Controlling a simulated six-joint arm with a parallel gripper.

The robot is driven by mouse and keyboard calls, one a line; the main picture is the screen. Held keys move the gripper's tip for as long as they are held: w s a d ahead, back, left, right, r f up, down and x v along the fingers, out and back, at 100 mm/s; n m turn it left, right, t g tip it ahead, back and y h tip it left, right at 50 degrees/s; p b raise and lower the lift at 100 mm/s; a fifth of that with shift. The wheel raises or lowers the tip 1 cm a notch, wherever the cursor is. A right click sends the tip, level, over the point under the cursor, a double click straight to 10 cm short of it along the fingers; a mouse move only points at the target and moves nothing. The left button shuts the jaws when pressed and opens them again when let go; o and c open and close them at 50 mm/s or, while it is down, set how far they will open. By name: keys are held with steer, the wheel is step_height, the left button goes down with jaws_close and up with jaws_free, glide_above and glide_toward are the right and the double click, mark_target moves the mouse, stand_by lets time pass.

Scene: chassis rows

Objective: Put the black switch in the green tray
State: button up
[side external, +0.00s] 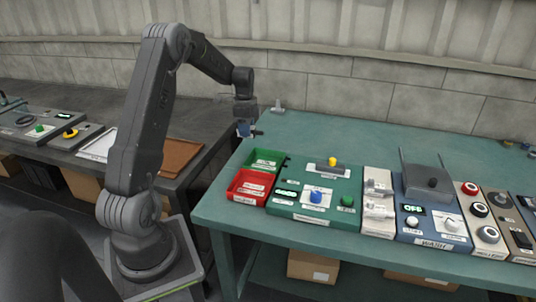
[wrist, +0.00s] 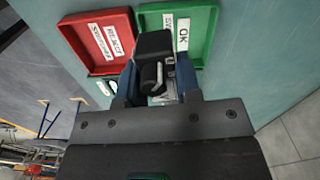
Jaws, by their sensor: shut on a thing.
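My gripper (wrist: 156,80) is shut on a black switch (wrist: 153,45), held between the blue fingers with its small metal lever showing. The green tray (wrist: 209,48) has a white label on its floor and lies beneath the switch in the wrist view, partly hidden by it. In the side external view my gripper (side external: 245,130) is up in the air above and a little left of the green tray (side external: 279,169), at the back left of the teal table. The switch is apart from the tray floor there.
A red tray (wrist: 69,34) labelled for rejects adjoins the green one; it also shows in the side external view (side external: 234,188). The table (side external: 330,125) behind is mostly clear.

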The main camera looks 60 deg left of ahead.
steer(key=s+a+f, duration=0.2)
steer(key=s+a, duration=0.1)
steer(key=s, duration=0.2)
steer(key=m, duration=0.1)
glide_above(261, 164)
step_height(261, 164, down, 7)
steer(key=shift+w+r, duration=0.1)
steer(key=shift+r, duration=0.1)
steer(key=shift+f, duration=1.95)
steer(key=shift+f, duration=0.1)
steer(key=o, duration=0.9)
steer(key=shift+o, duration=0.2)
